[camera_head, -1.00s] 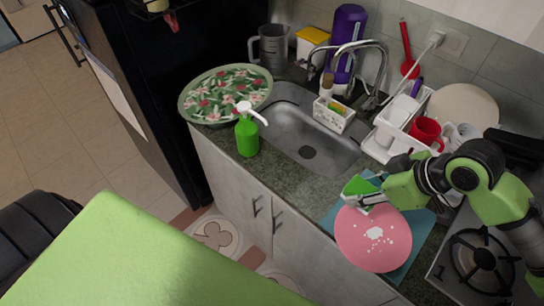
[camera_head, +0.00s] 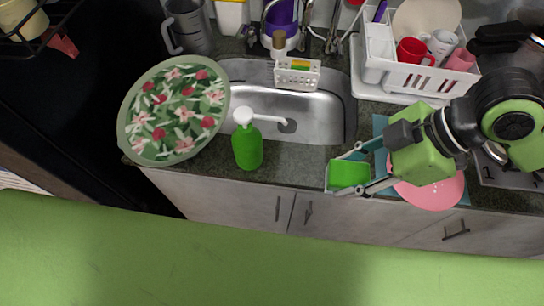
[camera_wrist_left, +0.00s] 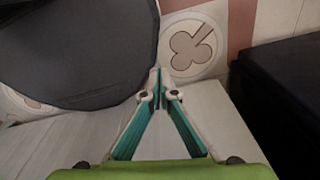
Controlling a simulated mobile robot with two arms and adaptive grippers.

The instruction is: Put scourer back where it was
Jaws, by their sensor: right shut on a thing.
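The green scourer (camera_head: 349,176) is between the fingers of my right gripper (camera_head: 335,174), which is shut on it. It is held in the air, over the front edge of the counter, right of the green soap bottle. A small white caddy (camera_head: 296,76) with a yellow and green item in it stands at the back edge of the sink. My left gripper (camera_wrist_left: 158,92) shows only in the left wrist view. Its fingertips meet and nothing is seen between them.
The green soap bottle (camera_head: 248,147) stands in front of the sink (camera_head: 318,110). A large floral plate (camera_head: 176,112) lies at the left. A pink plate (camera_head: 437,192) sits partly under my right arm. A white dish rack (camera_head: 400,77) with cups stands behind my right arm.

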